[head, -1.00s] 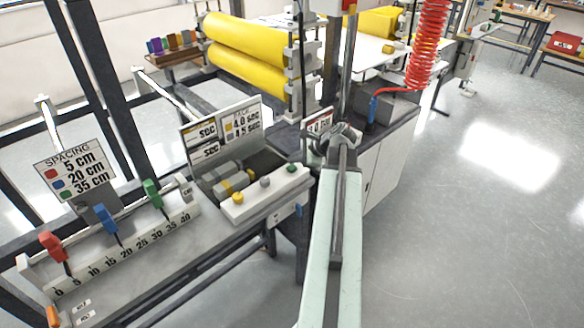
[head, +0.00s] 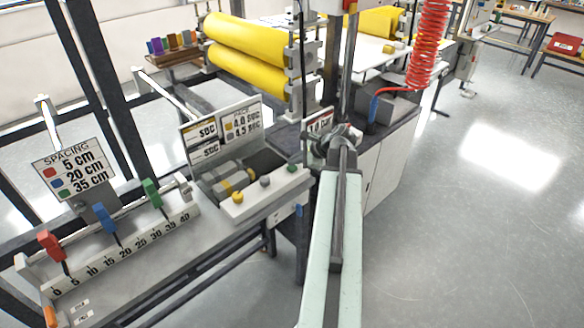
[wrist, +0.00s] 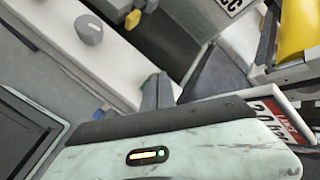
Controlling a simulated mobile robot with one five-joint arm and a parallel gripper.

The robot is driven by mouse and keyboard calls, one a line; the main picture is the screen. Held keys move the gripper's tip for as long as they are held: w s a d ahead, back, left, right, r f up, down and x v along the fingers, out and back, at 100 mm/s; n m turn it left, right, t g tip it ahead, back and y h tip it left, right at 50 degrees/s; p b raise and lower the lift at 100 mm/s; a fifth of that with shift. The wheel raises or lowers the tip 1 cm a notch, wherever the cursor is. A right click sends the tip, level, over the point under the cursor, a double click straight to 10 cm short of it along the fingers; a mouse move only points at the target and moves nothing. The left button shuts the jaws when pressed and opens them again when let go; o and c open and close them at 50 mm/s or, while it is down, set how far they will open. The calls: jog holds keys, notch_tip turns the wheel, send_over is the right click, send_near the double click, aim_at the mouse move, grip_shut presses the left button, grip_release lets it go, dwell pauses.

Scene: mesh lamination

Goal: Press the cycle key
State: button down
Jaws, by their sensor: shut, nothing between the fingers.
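A white control box (head: 262,201) stands at the end of the bench in the head view. No label that I can read marks one as the cycle key. The grey knob shows in the wrist view (wrist: 89,29). There a green key (wrist: 149,82) is partly hidden behind my gripper (wrist: 157,91). My gripper is shut and empty, close to this key. I cannot tell whether it touches. In the head view its tips are hard to make out.
Grey rollers (head: 230,186) and time signs (head: 222,127) stand behind the box. A spacing rail (head: 125,243) with red, blue and green markers lies left. Yellow rollers (head: 245,55) and a red coiled hose (head: 427,45) are farther back. The floor on the right is clear.

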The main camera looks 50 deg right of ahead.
aim_at(294, 168)
jog(key=shift+f+b, duration=0.45)
jog(key=shift+f, duration=0.05)
dwell(0.6)
jog(key=shift+r+p, duration=0.95)
jog(key=shift+r, duration=0.05)
notch_tip(294, 168, up, 5)
jog(key=p, duration=0.5)
dwell(0.3)
